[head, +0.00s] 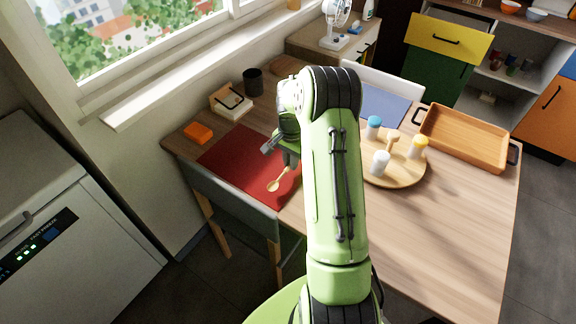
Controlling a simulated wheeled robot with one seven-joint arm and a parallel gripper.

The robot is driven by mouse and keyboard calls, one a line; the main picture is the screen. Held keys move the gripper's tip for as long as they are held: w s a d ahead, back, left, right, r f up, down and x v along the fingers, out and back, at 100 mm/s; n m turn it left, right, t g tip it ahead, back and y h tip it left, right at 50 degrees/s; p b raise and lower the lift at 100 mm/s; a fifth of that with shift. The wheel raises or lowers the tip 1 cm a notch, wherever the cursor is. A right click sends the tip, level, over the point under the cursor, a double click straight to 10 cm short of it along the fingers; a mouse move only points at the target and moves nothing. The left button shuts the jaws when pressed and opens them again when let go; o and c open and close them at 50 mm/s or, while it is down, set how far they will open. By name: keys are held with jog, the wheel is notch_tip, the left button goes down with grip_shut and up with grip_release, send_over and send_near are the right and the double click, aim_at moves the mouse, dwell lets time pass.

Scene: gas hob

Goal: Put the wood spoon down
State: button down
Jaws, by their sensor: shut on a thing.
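The wood spoon (274,186) is a small light-wood spoon, seen with its bowl low and to the left and its handle rising to the right towards my gripper (287,165). My gripper is shut on the spoon's handle, partly hidden by my green arm. The spoon is over the right part of the red placemat (230,155) on the wooden table. From this one view I cannot tell whether the spoon's bowl touches the mat or hangs just above it.
A round board (405,174) with several small jars stands right of my arm. Behind it are a blue placemat (384,106) and a wooden tray (463,140). An orange block (198,132), a napkin holder (231,101) and a dark cup (252,81) stand at the left. A chair (232,203) is at the near edge.

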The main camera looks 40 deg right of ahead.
jog(key=shift+f, duration=0.85)
jog(key=shift+f, duration=0.2)
jog(key=c, duration=1.1)
grip_release()
jog(key=shift+r, duration=0.1)
